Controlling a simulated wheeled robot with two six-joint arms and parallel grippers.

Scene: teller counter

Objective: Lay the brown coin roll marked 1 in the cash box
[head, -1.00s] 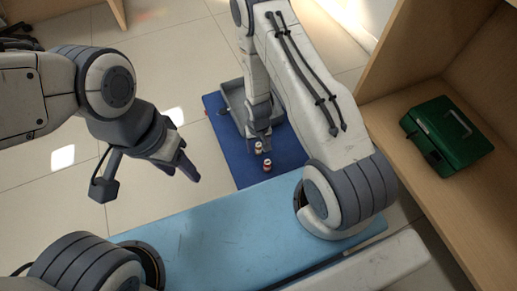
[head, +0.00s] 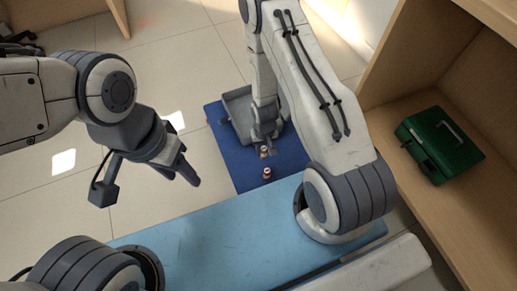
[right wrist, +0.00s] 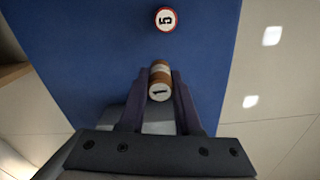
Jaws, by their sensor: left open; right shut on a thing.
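The brown coin roll marked 1 (right wrist: 160,78) is between the two fingers of my right gripper (right wrist: 158,88), its numbered end toward the wrist camera. In the head view, my right gripper (head: 265,141) is shut on this roll (head: 263,153) low over the blue mat; I cannot tell whether the roll touches the mat. The grey open-topped box (head: 235,104), seemingly the cash box, lies on the mat behind the gripper and is partly hidden by my arm. My left gripper (head: 182,176) is open and empty, left of the mat.
A red coin roll marked 5 (right wrist: 166,18) stands on the blue mat (head: 237,172), near the held roll; it also shows in the head view (head: 267,174). A closed green box with a handle (head: 440,145) sits on the wooden shelf (head: 480,215) at right.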

